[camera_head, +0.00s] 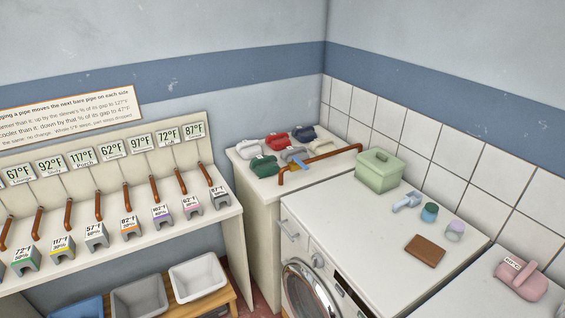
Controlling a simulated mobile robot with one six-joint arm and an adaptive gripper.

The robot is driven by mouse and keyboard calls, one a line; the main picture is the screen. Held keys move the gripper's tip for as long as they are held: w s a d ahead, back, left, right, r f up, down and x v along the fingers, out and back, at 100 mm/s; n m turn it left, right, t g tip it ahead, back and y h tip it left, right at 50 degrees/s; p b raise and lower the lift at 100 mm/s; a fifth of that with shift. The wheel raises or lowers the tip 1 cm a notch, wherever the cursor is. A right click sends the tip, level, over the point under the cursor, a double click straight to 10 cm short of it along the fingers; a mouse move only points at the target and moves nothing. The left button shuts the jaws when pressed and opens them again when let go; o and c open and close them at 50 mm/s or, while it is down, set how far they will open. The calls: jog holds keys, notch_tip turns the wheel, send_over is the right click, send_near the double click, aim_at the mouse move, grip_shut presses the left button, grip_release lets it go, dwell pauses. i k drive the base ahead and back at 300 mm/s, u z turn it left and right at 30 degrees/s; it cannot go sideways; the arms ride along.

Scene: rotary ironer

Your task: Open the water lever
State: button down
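No lever is labelled as a water lever. A small blue lever-like piece (301,163) sits by the orange-brown pipe (325,156) on the back counter, beside a grey piece (291,154). I cannot tell whether it is fixed to the pipe. A silver bar handle (289,230) is on the front-left face of the white washer-like machine (345,232). A pale blue piece (407,202) lies on top of that machine. I cannot tell which of these is the water lever. My gripper is not in view.
A green lidded box (379,171), a brown block (425,250) and small round pieces stand on the machine top. A pink iron-like object (522,277) is at right. A rack (110,215) with labelled pipes fills the left. Bins (197,276) stand below it.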

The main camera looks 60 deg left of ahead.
aim_at(295, 160)
jog(key=u, duration=0.85)
jog(key=k, duration=0.45)
jog(key=u, duration=1.2)
jog(key=i, duration=1)
jog(key=u, duration=0.05)
